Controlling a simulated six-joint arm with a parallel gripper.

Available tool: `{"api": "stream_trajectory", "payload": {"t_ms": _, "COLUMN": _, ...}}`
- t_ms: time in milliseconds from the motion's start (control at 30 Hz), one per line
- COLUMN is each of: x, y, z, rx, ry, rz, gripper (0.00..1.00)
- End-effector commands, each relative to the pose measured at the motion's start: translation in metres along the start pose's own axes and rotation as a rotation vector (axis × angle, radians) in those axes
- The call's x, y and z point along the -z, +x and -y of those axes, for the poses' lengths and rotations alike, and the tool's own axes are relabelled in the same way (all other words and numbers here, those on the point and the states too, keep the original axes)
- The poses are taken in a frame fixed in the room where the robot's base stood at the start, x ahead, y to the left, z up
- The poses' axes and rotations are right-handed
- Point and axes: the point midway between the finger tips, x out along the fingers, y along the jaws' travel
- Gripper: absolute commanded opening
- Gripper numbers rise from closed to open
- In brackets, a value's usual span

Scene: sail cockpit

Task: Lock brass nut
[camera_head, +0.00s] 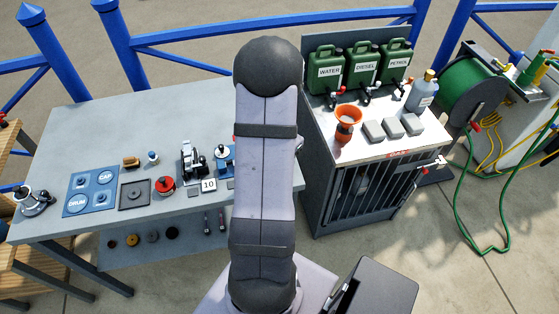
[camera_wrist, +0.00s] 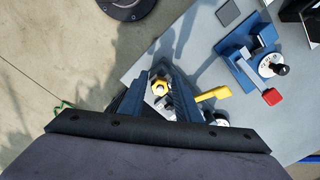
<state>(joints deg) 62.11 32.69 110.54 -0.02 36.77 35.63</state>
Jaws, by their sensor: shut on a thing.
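Pale metal parts show below the nut between the fingers. A yellow lever (camera_wrist: 213,95) sticks out to the right, beyond the right finger; where it joins is hidden. In the head view my arm hides the gripper and the nut.
A blue fixture (camera_wrist: 245,60) with a dial and red-tipped handle stands right of my gripper on the grey bench (camera_head: 100,133). The floor beyond the bench edge is open.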

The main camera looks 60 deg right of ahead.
Motion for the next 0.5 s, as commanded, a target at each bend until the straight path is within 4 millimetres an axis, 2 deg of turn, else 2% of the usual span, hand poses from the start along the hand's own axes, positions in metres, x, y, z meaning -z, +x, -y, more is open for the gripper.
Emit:
{"api": "stream_trajectory", "payload": {"t_ms": 233, "x": 0.0002, "y": -0.0014, "z": 0.0005, "rx": 0.002, "ry": 0.212, "rz": 0.000, "gripper": 0.10}}
{"api": "stream_trajectory", "payload": {"t_ms": 500, "x": 0.0002, "y": -0.0007, "z": 0.0006, "rx": 0.002, "ry": 0.236, "rz": -0.001, "gripper": 0.09}}
